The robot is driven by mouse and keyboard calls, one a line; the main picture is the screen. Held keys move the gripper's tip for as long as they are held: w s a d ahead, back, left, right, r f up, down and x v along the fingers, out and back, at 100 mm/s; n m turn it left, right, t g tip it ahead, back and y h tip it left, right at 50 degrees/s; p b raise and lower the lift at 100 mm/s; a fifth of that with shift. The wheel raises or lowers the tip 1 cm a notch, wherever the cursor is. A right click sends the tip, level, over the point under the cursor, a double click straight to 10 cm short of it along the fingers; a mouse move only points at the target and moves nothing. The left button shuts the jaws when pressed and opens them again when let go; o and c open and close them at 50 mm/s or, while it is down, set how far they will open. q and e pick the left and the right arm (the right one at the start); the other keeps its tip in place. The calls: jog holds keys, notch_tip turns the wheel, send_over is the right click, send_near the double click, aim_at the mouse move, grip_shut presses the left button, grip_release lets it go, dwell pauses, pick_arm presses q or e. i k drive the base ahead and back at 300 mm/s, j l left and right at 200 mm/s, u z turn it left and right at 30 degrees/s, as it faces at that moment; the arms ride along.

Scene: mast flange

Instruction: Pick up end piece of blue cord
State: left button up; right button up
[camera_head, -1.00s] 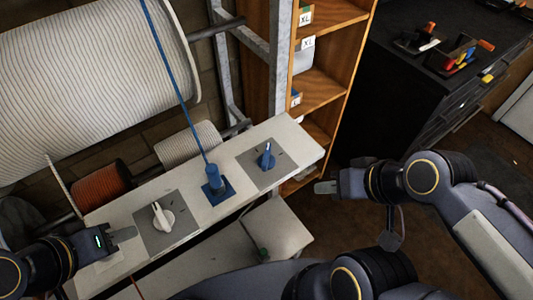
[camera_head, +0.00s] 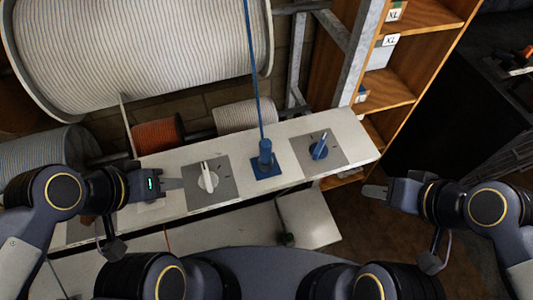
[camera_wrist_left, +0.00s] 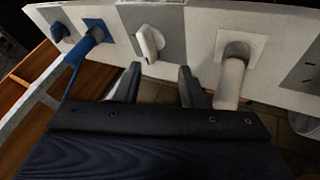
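The blue cord (camera_head: 254,70) runs taut from the top of the head view down into a blue post (camera_head: 265,155) with a square base on the white bench. The cord's end at the post is too small to make out. In the left wrist view, the blue post (camera_wrist_left: 90,38) and cord are at upper left. My left gripper (camera_head: 172,184) is left of the white knob, apart from the post. In its wrist view its fingers (camera_wrist_left: 160,86) stand apart with nothing between them. My right gripper (camera_head: 375,191) is right of the bench; its finger gap is hidden.
A white knob (camera_head: 207,178) and a blue knob (camera_head: 319,148) sit on grey plates either side of the post. A white post (camera_wrist_left: 230,82) shows in the left wrist view. Behind are a large spool (camera_head: 140,45), smaller spools and a metal frame. A wooden shelf (camera_head: 395,90) stands at right.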

aim_at(265, 161)
jog(key=u, duration=3)
jog(key=z, duration=2.9)
jog(key=k, duration=0.6)
jog(key=l+u, duration=0.1)
jog(key=u, duration=1.8)
jog(key=l+u, duration=0.1)
jog(key=l, duration=0.25)
jog(key=k+l, duration=0.15)
jog(key=l, duration=0.2)
jog(key=k+l+u, duration=0.15)
jog(key=l, duration=0.5)
jog(key=k+u, duration=0.05)
